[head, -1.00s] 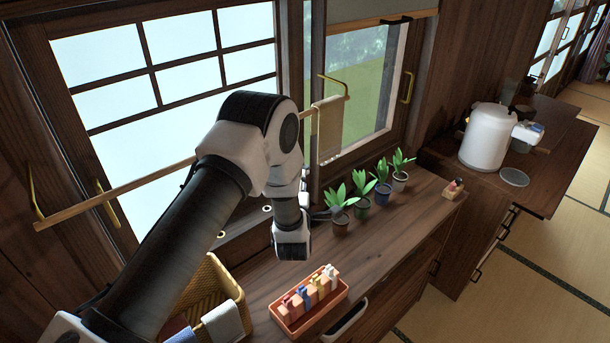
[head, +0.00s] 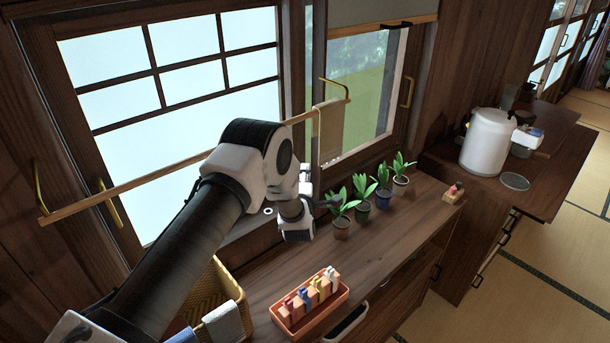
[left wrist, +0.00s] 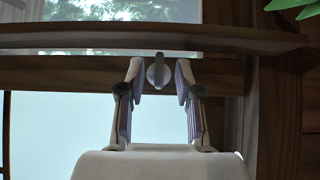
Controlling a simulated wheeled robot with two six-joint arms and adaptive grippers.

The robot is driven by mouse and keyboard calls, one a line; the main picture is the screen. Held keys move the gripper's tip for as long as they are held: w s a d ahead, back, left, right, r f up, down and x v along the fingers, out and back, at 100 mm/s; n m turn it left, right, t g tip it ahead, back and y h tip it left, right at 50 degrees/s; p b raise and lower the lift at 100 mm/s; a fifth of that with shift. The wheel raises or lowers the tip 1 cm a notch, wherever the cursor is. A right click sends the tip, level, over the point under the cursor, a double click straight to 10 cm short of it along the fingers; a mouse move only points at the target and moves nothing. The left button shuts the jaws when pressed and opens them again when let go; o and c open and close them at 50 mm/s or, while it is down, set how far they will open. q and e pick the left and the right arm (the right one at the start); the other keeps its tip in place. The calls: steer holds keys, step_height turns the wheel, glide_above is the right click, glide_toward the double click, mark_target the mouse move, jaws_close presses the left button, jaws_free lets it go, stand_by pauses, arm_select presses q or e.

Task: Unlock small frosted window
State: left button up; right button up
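The frosted window (head: 165,80) with a dark wooden grid stands behind the counter in the head view. A small metal latch knob (left wrist: 157,70) sits on the wooden window frame (left wrist: 75,73) in the left wrist view. My left gripper (left wrist: 158,80) is open, with one finger on each side of the knob; a gap shows on both sides. In the head view the left gripper (head: 328,202) is at the window's lower right, beside the nearest potted plant; its fingertips are partly hidden and the latch cannot be made out. My right gripper is not in view.
Several potted plants (head: 362,208) stand right of the gripper. A towel bar (head: 140,180) with a towel (head: 331,130) crosses before the window. An orange tray (head: 310,316) and yellow basket (head: 215,290) are on the near counter. The counter's middle (head: 385,240) is clear.

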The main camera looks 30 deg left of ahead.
arm_select(q)
jaws_close()
steer(key=shift+m+g, duration=0.3)
steer(key=shift+r+m+g+h, duration=0.2)
steer(key=shift+m+g+h, duration=0.05)
steer(key=shift+m+g, duration=0.75)
steer(key=shift+r+m+g+h, duration=0.25)
steer(key=shift+m+g, duration=0.55)
steer(key=shift+g, duration=0.3)
steer(key=shift+f, duration=0.1)
jaws_free()
steer(key=shift+w+d, duration=0.1)
